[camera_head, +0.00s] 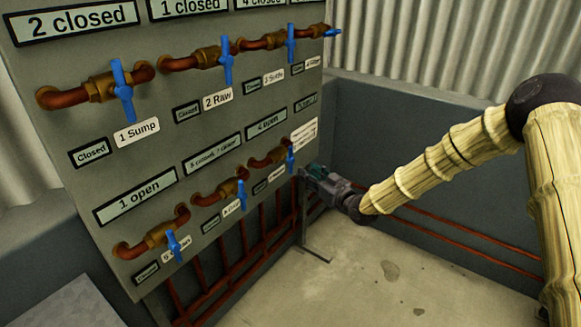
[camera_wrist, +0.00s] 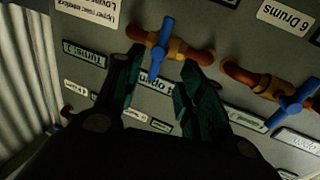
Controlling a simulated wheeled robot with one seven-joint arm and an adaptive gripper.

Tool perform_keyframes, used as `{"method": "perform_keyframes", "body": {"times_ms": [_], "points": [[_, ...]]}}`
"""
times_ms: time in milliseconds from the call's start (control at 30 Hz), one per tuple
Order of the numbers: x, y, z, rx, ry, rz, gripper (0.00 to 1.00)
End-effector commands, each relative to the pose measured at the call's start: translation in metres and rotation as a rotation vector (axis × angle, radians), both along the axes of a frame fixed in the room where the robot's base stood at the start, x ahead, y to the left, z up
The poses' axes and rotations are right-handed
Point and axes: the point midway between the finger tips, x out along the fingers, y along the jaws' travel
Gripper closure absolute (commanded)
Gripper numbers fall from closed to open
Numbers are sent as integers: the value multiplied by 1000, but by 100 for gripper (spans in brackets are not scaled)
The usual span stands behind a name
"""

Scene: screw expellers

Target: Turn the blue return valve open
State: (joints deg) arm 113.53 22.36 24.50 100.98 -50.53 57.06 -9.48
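Several blue-handled valves sit in two rows on a grey panel. No label that I can read says return. The lower row's rightmost blue handle (camera_head: 290,160) is closest to my gripper (camera_head: 308,174), which is at the panel's right edge. In the wrist view, which is upside down, a blue handle (camera_wrist: 162,38) on a brass and copper valve lies just beyond and between the fingertips of my gripper (camera_wrist: 162,60). The fingers are spread apart with nothing between them. I cannot tell whether either finger touches the handle.
Other lower-row handles (camera_head: 241,196) (camera_head: 173,246) and upper-row handles (camera_head: 122,92) (camera_head: 226,62) stick out nearby. A sign (camera_head: 266,124) reads "4 open". Red pipes (camera_head: 440,228) run along the low wall. The concrete floor (camera_head: 375,280) is clear.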

Motion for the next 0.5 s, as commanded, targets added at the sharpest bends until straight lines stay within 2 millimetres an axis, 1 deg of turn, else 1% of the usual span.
{"method": "perform_keyframes", "body": {"times_ms": [167, 500], "points": [[14, 11, 2, 0, -2, 1, 61], [56, 46, 1, 1, -1, 0, 61]]}}
